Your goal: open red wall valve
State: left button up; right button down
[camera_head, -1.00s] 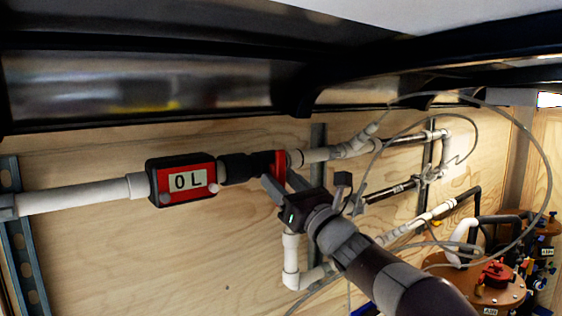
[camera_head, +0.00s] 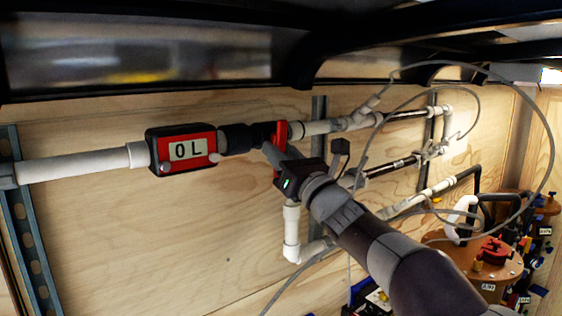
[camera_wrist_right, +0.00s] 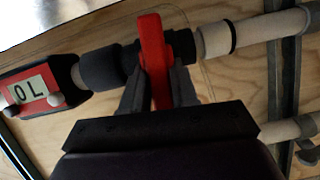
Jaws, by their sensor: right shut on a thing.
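The red wall valve (camera_head: 281,136) sits on the pipe just right of a black coupling. In the right wrist view its red handle (camera_wrist_right: 153,58) stands between the two fingers, pointing back toward the gripper body. My right gripper (camera_head: 272,154) is shut on the red handle, its fingers on either side of it in the right wrist view (camera_wrist_right: 156,80). The gripper hides part of the valve in the head view. My left gripper does not show.
A red and black flow meter (camera_head: 182,151) reading "0 L" is on the pipe to the left. A plywood wall (camera_head: 210,235) lies behind. Loose grey hoses (camera_head: 550,170) loop at the right, above brown-topped canisters (camera_head: 480,262). A dark beam (camera_head: 300,65) runs overhead.

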jog(key=m+b, duration=0.1)
jog(key=m+h+b, duration=0.1)
jog(key=m+b, duration=0.1)
jog(key=shift+s+a+f+t+b, duration=0.2)
jog(key=shift+f+t+b, duration=0.1)
jog(key=shift+t, duration=0.1)
jog(key=m+h+b, duration=0.2)
jog(key=m, duration=0.1)
jog(key=shift+s+a+r, duration=0.1)
jog(key=shift+a+r, duration=0.1)
jog(key=shift+r, duration=0.1)
jog(key=shift+s+a+r+m+h+b, duration=0.1)
jog(key=shift+r+m+h+b, duration=0.15)
jog(key=shift+m, duration=0.4)
jog(key=shift+m+h+b, duration=0.15)
jog(key=shift+m+h, duration=0.2)
jog(key=shift+m, duration=0.3)
jog(key=c, duration=1)
grip_release()
jog(key=shift+o, duration=0.2)
